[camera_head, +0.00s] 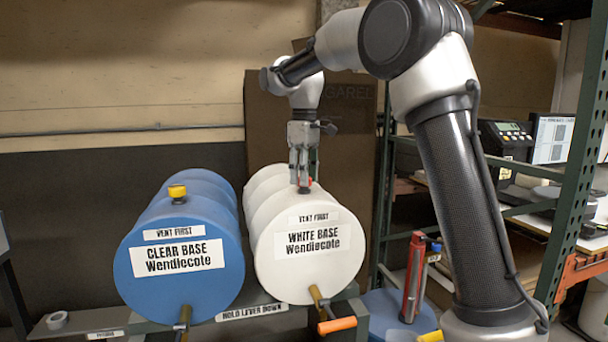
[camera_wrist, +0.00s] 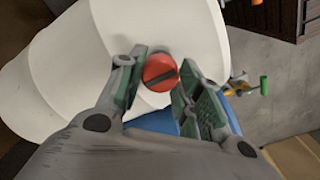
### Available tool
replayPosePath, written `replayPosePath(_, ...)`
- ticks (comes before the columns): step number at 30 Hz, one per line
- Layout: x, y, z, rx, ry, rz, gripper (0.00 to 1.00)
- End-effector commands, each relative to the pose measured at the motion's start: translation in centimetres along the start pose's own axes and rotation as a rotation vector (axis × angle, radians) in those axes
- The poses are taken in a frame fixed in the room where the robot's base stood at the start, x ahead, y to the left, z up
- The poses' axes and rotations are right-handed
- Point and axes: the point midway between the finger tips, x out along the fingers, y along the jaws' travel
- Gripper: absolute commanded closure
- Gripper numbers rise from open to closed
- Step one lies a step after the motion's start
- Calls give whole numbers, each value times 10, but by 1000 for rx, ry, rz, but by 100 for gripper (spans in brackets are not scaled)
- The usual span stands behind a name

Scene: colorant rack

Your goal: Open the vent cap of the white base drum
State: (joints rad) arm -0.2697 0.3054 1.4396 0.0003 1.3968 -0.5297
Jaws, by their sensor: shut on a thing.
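The white base drum (camera_head: 270,262) lies on its side on the rack, with its labelled end facing the head camera. Its red vent cap (camera_wrist: 160,72) is on top near that end, round with a dark bar across it. In the head view, only a sliver of the red cap (camera_head: 310,181) shows beside the fingers. My gripper (camera_head: 303,187) points down from above and is shut on the cap. In the wrist view, its green-padded fingers (camera_wrist: 162,65) stand on either side of the cap. The cap's underside is hidden.
The blue clear base drum (camera_head: 182,292) with a yellow cap (camera_head: 177,192) lies close on the left. An orange-handled tap (camera_head: 337,325) is below the white drum. A red tube (camera_head: 413,278) stands at right. A cardboard sheet (camera_head: 345,150) and green shelf post (camera_head: 575,180) are behind.

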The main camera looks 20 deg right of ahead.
Motion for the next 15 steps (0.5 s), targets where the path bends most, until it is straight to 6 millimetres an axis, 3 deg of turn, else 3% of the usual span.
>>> replayPosePath(9, -1, 0, 0, -2, 2, 2, 89)
replayPosePath(10, -1, 0, 0, -2, 2, 2, 64)
replayPosePath(13, -1, 0, 0, -2, 1, 2, 45)
replayPosePath(15, -1, 0, 0, -2, 1, 1, 42)
